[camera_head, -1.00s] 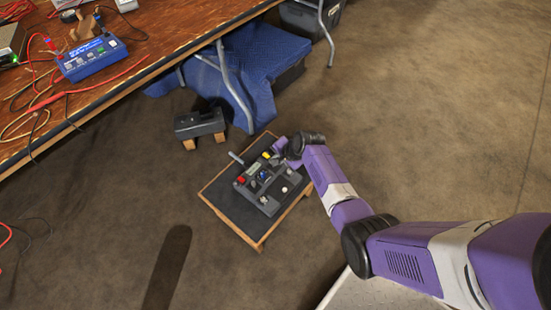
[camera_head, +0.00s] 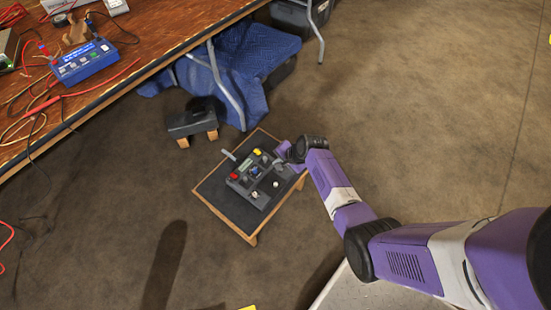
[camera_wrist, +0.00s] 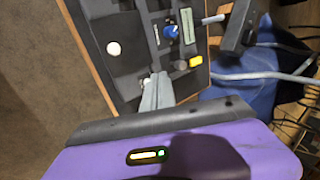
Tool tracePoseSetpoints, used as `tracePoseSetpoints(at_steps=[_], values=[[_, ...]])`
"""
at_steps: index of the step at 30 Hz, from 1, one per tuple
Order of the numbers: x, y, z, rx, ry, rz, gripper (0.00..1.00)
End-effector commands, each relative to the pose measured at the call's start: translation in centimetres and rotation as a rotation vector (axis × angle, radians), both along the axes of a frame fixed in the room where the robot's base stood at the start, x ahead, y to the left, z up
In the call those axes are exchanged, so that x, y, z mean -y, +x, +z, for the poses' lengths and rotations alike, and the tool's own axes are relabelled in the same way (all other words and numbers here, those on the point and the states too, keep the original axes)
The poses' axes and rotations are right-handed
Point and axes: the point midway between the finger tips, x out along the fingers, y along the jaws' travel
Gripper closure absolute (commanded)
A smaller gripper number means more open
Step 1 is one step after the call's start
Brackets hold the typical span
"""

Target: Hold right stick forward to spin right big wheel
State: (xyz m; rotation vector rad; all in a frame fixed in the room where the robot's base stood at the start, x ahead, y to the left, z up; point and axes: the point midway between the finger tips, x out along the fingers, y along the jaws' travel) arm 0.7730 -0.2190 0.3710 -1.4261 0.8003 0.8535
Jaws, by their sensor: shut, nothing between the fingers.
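A dark grey controller (camera_head: 246,188) with sticks and coloured buttons lies on a low black-topped stand (camera_head: 213,186). White round knobs show on it, one near its right side (camera_head: 276,184); it also shows in the wrist view (camera_wrist: 113,48). A yellow button (camera_wrist: 196,61) and a blue knob (camera_wrist: 172,31) are on its face. My gripper (camera_head: 283,154) is at the stand's far right edge, beside the controller. In the wrist view its grey fingers (camera_wrist: 156,84) are together and empty, low over the controller beside a small pale tip. I cannot tell whether they touch a stick. No big wheel is identifiable.
A dark box on wooden feet (camera_head: 192,123) stands behind the stand. A wooden workbench (camera_head: 150,45) with cables and a blue device (camera_head: 85,62) is at upper left. A blue quilted cloth (camera_head: 265,48) lies under it near metal legs. The floor at right is open.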

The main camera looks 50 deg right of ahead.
Motion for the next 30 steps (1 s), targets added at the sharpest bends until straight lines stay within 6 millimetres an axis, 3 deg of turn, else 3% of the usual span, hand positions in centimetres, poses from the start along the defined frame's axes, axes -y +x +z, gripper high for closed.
tracePoseSetpoints(at_steps=[3, 13, 18, 30], values=[[0.1, -1.1, 2.5, 0.006, -0.003, 0.0, 1.0], [0.2, -4.0, 7.1, 0.009, -0.003, 0.0, 1.0], [0.3, -4.6, 8.0, 0.009, -0.003, 0.0, 1.0], [0.3, -4.7, 8.1, 0.009, -0.002, 0.001, 1.0]])
